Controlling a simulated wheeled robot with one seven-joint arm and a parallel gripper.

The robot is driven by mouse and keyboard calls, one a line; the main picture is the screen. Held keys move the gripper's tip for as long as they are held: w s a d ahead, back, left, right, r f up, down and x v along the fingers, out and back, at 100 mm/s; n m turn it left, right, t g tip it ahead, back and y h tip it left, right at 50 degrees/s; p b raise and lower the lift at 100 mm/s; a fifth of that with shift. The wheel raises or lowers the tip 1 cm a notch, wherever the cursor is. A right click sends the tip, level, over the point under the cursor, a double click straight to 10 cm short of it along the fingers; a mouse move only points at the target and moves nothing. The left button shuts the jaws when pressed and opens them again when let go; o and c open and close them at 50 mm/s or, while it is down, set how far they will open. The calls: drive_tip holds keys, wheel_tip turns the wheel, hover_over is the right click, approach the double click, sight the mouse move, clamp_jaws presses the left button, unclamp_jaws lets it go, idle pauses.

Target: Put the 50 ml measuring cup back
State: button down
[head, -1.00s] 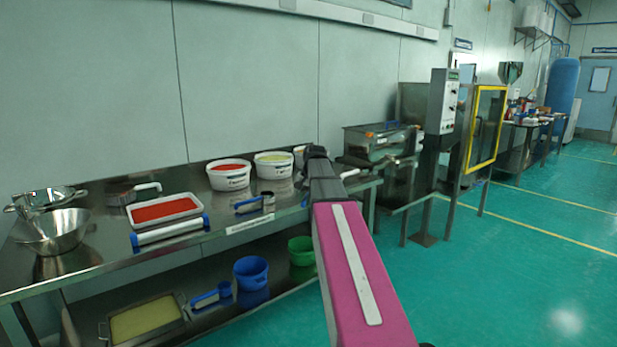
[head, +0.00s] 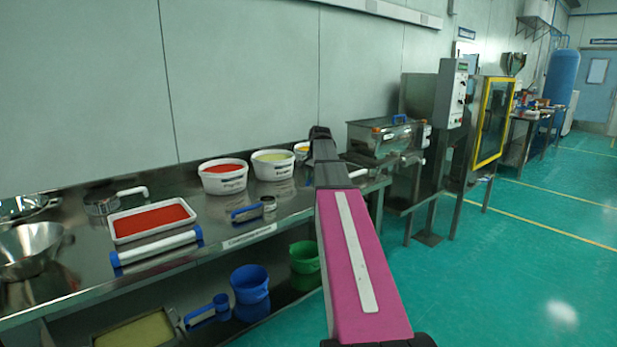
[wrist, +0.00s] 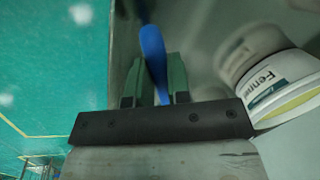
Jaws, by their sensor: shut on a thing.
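In the wrist view, my gripper (wrist: 153,82) is shut on a slim blue handle (wrist: 152,45) between its two green fingers. It looks like a measuring cup's handle; its cup part and size marking cannot be made out. In the head view, my arm reaches over the steel table, and its end hides the gripper and the held thing. Another small metal cup with a blue handle (head: 248,213) lies on the table near its front edge, left of my arm. I cannot read its size.
A white tub marked Fennel (wrist: 285,85) stands close right of the gripper. In the head view, tubs of red (head: 223,184) and pale yellow (head: 273,172) powder, a red-filled tray (head: 118,238) and a white roller (head: 158,246) share the table. The sieve machine (head: 385,142) stands right.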

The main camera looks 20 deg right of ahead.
sight(309, 201)
drive_tip(key=shift+f, duration=3.1)
drive_tip(key=shift+f, duration=0.2)
drive_tip(key=c, duration=0.5)
unclamp_jaws()
drive_tip(key=shift+r, duration=3.5)
drive_tip(key=shift+s, duration=0.1)
